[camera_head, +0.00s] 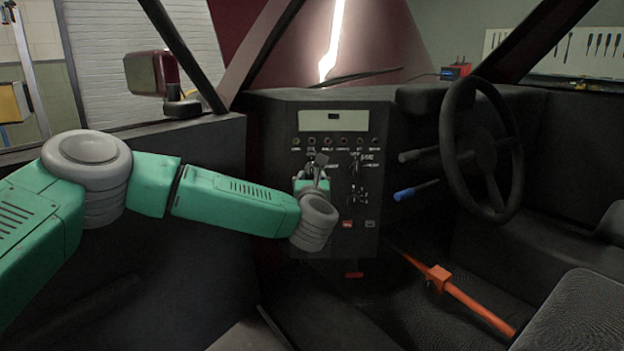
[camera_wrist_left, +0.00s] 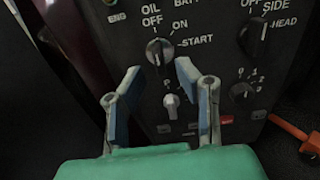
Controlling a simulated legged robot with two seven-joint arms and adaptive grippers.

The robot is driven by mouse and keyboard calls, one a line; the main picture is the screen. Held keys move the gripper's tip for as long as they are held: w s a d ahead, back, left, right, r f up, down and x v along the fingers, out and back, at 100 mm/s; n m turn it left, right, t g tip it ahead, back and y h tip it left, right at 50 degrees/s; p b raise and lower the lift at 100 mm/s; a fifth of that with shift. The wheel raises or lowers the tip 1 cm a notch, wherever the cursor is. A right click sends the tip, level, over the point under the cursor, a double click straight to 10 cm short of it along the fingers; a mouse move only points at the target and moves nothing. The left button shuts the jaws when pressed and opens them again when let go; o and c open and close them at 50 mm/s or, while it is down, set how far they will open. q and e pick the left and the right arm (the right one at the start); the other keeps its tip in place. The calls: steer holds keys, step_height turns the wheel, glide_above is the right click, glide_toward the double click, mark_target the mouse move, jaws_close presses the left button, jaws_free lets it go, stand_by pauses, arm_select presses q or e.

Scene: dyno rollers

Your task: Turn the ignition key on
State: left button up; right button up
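The ignition switch (camera_wrist_left: 160,50) is a dark round knob with a raised grip on the black panel. OFF, ON and START are printed around its upper side in the left wrist view. I cannot tell surely which mark it points at. My left gripper (camera_wrist_left: 158,70) is open, with its two blue-grey fingers spread and the fingertips just below and on either side of the switch; no contact shows. In the head view my left gripper (camera_head: 314,172) is in front of the panel's left part and hides the switch there. My right gripper is not in view.
The dash panel (camera_head: 355,215) carries other knobs; a pale lever switch (camera_wrist_left: 171,101) shows between my fingers, and a dark numbered knob (camera_wrist_left: 243,92) to the right. The steering wheel (camera_head: 447,135) and an orange lever (camera_head: 470,302) stand right of the panel.

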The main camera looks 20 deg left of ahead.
mark_target(312, 175)
arm_select(q)
steer(key=shift+x, duration=1.55)
jaws_close()
steer(key=shift+m, duration=0.4)
steer(key=m+p, duration=0.1)
steer(key=m, duration=0.1)
steer(key=shift+m, duration=0.4)
steer(key=m+p, duration=0.1)
steer(key=m, duration=0.4)
steer(key=shift+d+p, duration=0.1)
steer(key=shift+p, duration=0.25)
steer(key=shift+f, duration=0.1)
